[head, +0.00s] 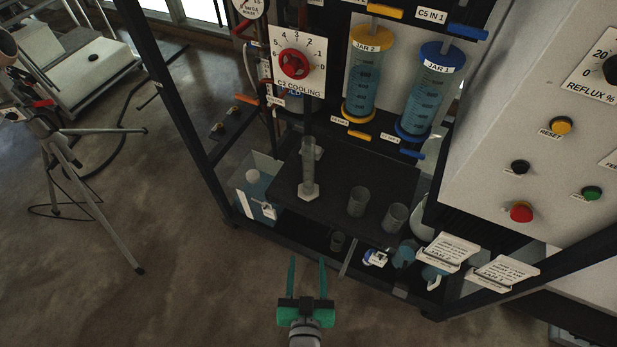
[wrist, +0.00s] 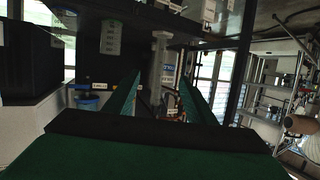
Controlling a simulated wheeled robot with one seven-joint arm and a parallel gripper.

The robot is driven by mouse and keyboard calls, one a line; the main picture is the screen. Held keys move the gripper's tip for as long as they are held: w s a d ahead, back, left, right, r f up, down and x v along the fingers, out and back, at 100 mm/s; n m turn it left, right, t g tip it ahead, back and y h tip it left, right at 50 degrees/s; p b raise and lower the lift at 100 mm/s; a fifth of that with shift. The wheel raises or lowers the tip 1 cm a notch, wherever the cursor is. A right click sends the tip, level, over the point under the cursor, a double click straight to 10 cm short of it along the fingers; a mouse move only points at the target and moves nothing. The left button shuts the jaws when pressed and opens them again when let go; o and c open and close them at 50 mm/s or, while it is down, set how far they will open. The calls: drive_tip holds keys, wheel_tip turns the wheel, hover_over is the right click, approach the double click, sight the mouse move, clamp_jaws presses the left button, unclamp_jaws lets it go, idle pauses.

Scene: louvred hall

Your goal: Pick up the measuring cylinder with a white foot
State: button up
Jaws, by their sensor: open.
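The measuring cylinder (head: 309,168) stands upright on the dark shelf of the rig, with its pale foot (head: 308,190) on the shelf surface. In the wrist view a pale, slim cylinder (wrist: 157,62), which looks like the same one, shows between my fingers and beyond them; that picture seems turned over. My gripper (head: 308,262) has two green fingers, open and empty. It is in front of the shelf, below the cylinder in the head picture and apart from it. The fingers also show in the wrist view (wrist: 160,76).
Two clear beakers (head: 357,201) (head: 395,217) stand on the shelf to the right of the cylinder. A clear bin (head: 247,190) is at its left. A yellow-capped jar (head: 364,75) and a blue-capped jar (head: 429,90) hang above. A black frame post (head: 177,95) rises at the left.

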drive_tip(key=w, duration=1.1)
drive_tip(key=g, duration=0.1)
approach(308, 167)
drive_tip(key=w+f, duration=0.1)
drive_tip(key=x, duration=1.1)
drive_tip(key=shift+w+d+r, duration=0.1)
drive_tip(key=shift+r, duration=0.05)
drive_tip(key=shift+c, duration=0.3)
clamp_jaws()
